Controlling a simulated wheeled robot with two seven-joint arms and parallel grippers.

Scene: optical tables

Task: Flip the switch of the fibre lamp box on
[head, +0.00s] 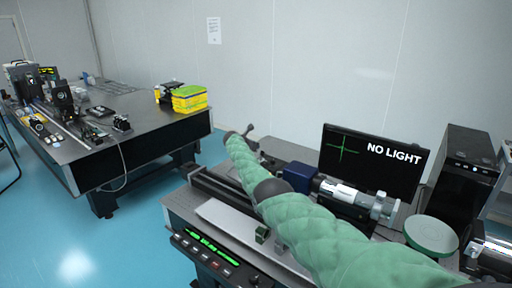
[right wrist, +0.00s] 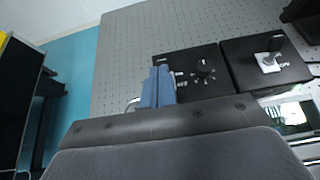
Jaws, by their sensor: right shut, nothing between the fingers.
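My right arm, in a green quilted sleeve, reaches from the lower right of the head view across the near table. Its gripper (head: 247,130) shows small and dark at the far end. In the right wrist view the blue-grey fingers (right wrist: 158,87) are shut and empty. They overlap the left part of a black box with a round knob (right wrist: 204,70). Beside it on the right is a black box with a pale plate and lever (right wrist: 269,61). I cannot tell which is the fibre lamp box, nor whether the fingers touch anything. My left gripper is not in view.
A monitor (head: 372,160) reads NO LIGHT behind a blue and silver optical tube. Another optical table (head: 150,135) with a yellow-green box (head: 189,98) is across blue floor.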

